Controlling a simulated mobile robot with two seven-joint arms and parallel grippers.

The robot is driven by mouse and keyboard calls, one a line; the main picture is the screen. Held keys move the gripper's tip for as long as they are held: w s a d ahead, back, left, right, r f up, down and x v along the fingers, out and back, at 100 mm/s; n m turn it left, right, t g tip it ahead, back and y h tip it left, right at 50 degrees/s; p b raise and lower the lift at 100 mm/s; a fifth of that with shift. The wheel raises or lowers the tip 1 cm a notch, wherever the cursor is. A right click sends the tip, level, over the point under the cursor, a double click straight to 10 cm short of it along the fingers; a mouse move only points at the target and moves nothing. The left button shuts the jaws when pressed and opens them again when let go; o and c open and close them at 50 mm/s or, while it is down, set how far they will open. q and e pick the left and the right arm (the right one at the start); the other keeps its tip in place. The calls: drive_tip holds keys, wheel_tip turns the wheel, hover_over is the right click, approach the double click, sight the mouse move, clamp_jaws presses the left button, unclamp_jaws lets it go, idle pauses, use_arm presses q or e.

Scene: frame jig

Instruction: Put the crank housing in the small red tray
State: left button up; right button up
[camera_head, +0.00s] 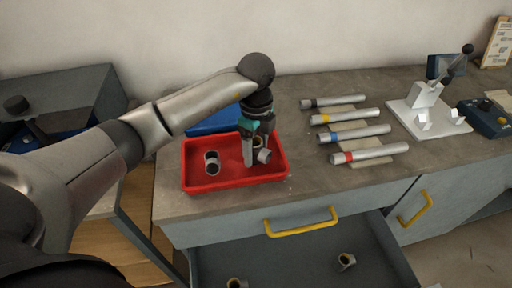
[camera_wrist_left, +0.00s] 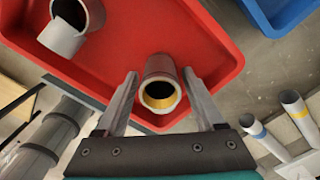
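The small red tray (camera_head: 235,181) stands on the bench near its front left; it also fills the top of the left wrist view (camera_wrist_left: 150,30). A short grey tubular part with a yellow ring in its mouth (camera_wrist_left: 160,88) is at the tray's right side; it also shows in the head view (camera_head: 264,155). I take it for the crank housing, but cannot be sure. My left gripper (camera_head: 256,158) points down over the tray, its fingers (camera_wrist_left: 160,80) either side of this part, with narrow gaps. A second grey fitting (camera_head: 212,162) lies in the tray's left half.
A blue tray (camera_head: 215,122) is behind the red one. Tubes with coloured bands (camera_head: 345,115) lie to the right. A white fixture (camera_head: 427,110) and blue box (camera_head: 483,116) stand farther right. The open drawer (camera_head: 290,262) below holds similar fittings (camera_head: 346,261).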

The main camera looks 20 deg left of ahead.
sight(256, 142)
use_arm(q)
drive_tip(key=shift+o, duration=0.4)
drive_tip(key=shift+r, duration=0.15)
drive_tip(key=shift+r, duration=0.35)
wheel_tip(256, 142, up, 12)
drive_tip(key=shift+f+p, duration=0.25)
drive_tip(key=shift+p, duration=0.45)
drive_tip(key=shift+f, duration=0.1)
